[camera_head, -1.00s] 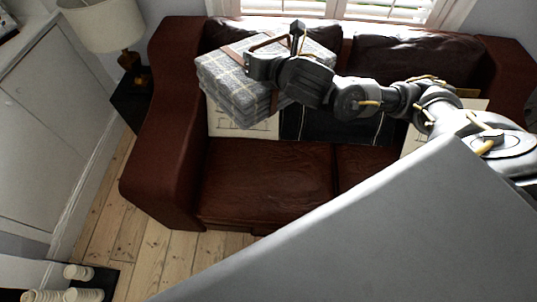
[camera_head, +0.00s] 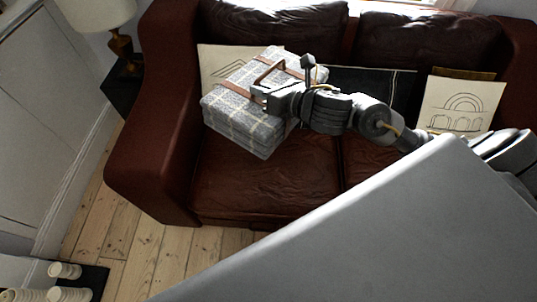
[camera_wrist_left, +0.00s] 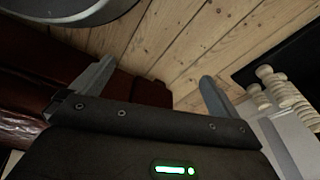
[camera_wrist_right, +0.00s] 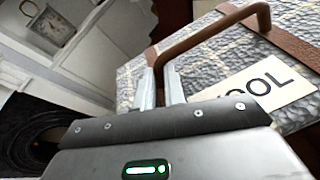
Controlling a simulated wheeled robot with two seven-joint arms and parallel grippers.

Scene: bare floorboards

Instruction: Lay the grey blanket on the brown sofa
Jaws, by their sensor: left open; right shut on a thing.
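The grey checked blanket (camera_head: 245,112) is a folded bundle with brown straps and a brown carry handle. My right gripper (camera_head: 262,92) is shut on the handle. In the head view the blanket shows at the left part of the brown sofa (camera_head: 265,185), over or on its seat; I cannot tell whether its underside touches. In the right wrist view the fingers (camera_wrist_right: 160,85) close around the brown handle, beside the blanket (camera_wrist_right: 215,70) with its lettered label. My left gripper (camera_wrist_left: 150,90) is open and empty above the floorboards, with part of the sofa at the left of its view.
Cushions stand along the sofa back, including a dark one (camera_head: 362,88) and a pale printed one (camera_head: 462,105). A lamp (camera_head: 120,40) stands at the left. White turned pieces (camera_head: 68,280) are at the lower left. The front of the seat is bare.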

